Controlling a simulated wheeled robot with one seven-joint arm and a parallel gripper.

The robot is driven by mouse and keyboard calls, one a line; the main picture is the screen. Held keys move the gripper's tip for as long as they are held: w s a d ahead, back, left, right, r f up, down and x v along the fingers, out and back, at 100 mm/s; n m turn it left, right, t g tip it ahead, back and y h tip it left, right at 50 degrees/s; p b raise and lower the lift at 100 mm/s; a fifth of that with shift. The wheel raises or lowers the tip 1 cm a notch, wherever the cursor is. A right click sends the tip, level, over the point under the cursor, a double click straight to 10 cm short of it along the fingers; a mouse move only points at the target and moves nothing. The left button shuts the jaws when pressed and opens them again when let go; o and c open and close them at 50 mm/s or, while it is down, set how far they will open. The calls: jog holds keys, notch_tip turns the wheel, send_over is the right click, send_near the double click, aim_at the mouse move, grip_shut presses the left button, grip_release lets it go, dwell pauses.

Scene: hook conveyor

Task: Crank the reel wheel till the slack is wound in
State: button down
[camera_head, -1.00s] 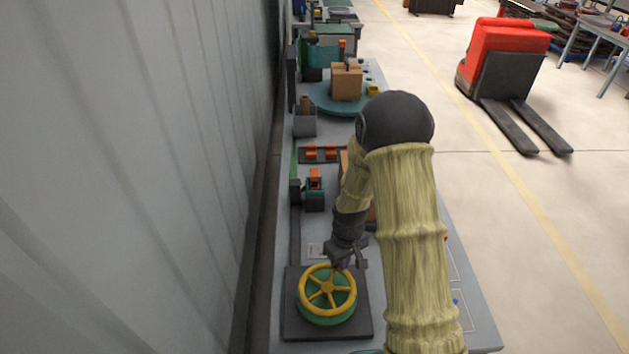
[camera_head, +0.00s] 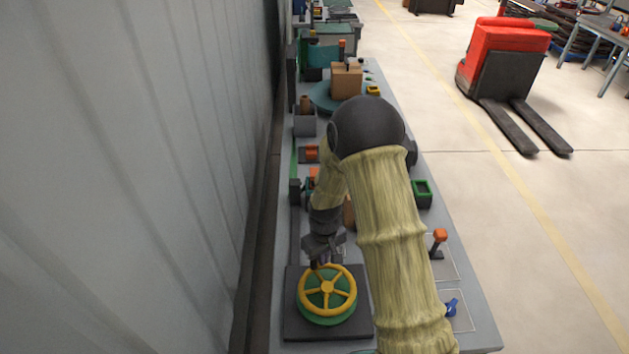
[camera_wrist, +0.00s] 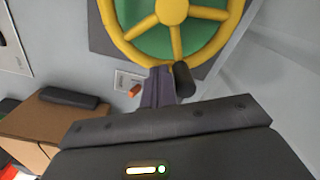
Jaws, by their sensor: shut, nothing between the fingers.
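The reel wheel (camera_head: 327,291) has a yellow spoked rim over a green drum, mounted on a dark square plate (camera_head: 362,318) at the near end of the bench. In the wrist view, the wheel (camera_wrist: 172,12) fills the top. A dark upright crank knob (camera_wrist: 183,78) stands at its near rim. My gripper (camera_head: 321,262) is at the far rim of the wheel in the head view. In the wrist view, my gripper's fingers (camera_wrist: 159,80) are shut and empty, close beside the knob's left side. Whether they touch it is unclear.
A brown box (camera_wrist: 65,125) lies left of my gripper in the wrist view. An orange-topped lever (camera_head: 439,238), a blue knob (camera_head: 451,306) and a green-rimmed box (camera_head: 422,193) stand on the bench's right side. A wall (camera_head: 130,180) runs along the left.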

aim_at(302, 282)
jog(key=shift+a, duration=0.7)
jog(key=shift+s+a, duration=0.5)
jog(key=shift+a, duration=0.3)
jog(key=shift+s+a, duration=0.45)
jog(key=shift+a, duration=0.35)
jog(key=shift+s+a+b, duration=0.2)
jog(key=shift+s+a, duration=0.25)
jog(key=shift+s, duration=0.35)
jog(key=shift+s+a+b, duration=0.15)
jog(key=shift+s+a, duration=0.25)
jog(key=shift+s, duration=0.4)
